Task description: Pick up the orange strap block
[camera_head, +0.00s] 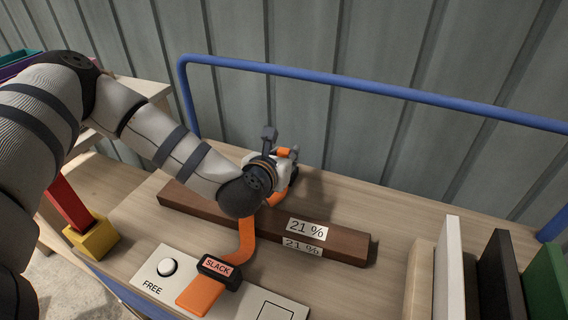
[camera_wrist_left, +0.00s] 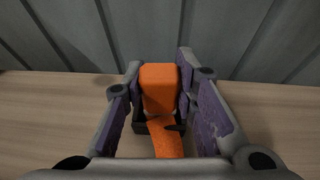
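The orange strap block (camera_wrist_left: 159,88) stands between the two fingers of my left gripper (camera_wrist_left: 160,68) in the left wrist view. Its sides come very close to the fingertips; I cannot tell whether they press on it. A dark holder (camera_wrist_left: 141,124) is below the block, and an orange strap runs from there toward the camera. In the head view, my left gripper (camera_head: 287,160) is beyond the brown beam, with a bit of orange (camera_head: 284,152) beside its fingers. My wrist hides most of the block there. My right gripper is not in view.
The orange strap (camera_head: 246,240) crosses the brown beam (camera_head: 340,243) marked 21 % and passes through a SLACK buckle (camera_head: 217,268) on a white panel (camera_head: 155,283). A blue rail (camera_head: 340,83) runs behind. Upright boards (camera_head: 498,280) stand right; a yellow block (camera_head: 92,238) is left.

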